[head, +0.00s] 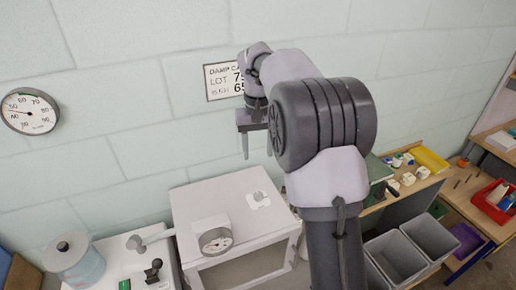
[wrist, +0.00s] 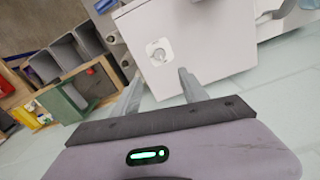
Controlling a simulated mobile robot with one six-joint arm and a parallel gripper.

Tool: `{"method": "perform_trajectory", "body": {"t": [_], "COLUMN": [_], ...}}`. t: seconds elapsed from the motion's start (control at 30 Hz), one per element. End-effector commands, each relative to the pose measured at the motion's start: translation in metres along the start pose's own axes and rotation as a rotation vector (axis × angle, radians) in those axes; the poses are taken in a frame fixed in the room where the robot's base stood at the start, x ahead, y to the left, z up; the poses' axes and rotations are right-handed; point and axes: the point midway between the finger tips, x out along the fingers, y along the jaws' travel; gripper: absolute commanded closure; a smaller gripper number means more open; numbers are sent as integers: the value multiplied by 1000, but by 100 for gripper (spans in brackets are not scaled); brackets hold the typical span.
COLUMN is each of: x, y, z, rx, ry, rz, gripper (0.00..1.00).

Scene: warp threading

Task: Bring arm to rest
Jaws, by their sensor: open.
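My arm rises in the middle of the head view, bent over at the top. My gripper (head: 257,146) points down above the white cabinet (head: 190,195), in front of the tiled wall. In the wrist view the two fingers of my gripper (wrist: 158,92) stand apart with nothing between them. Beyond them shows the top of the white cabinet (wrist: 200,50), with a small white plate (wrist: 159,52) on it. The gripper appears clear of the cabinet top.
A round gauge (head: 216,240) sits at the cabinet's front. A wall sign (head: 222,82) is behind my arm. Grey bins (head: 430,238), a yellow tray (head: 430,158) and a red bin (head: 490,203) are at right.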

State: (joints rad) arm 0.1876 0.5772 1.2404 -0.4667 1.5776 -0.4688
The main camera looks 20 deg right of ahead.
Motion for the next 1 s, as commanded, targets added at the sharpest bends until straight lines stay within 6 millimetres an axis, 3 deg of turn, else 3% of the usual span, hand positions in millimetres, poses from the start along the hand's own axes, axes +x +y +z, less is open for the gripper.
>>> {"method": "perform_trajectory", "body": {"t": [0.27,0.37,0.47,0.6,0.7,0.83,1.0], "x": [4,18,52,127,179,215,218], "y": [-5,-24,-49,-71,-78,-81,-82], "z": [8,48,122,228,279,312,319], "rx": [1,15,46,109,149,181,192], "ry": [18,88,194,330,397,440,449], "rz": [-6,-35,-94,-194,-255,-302,-313], "gripper": [49,49,49,49,49,49,49]}}
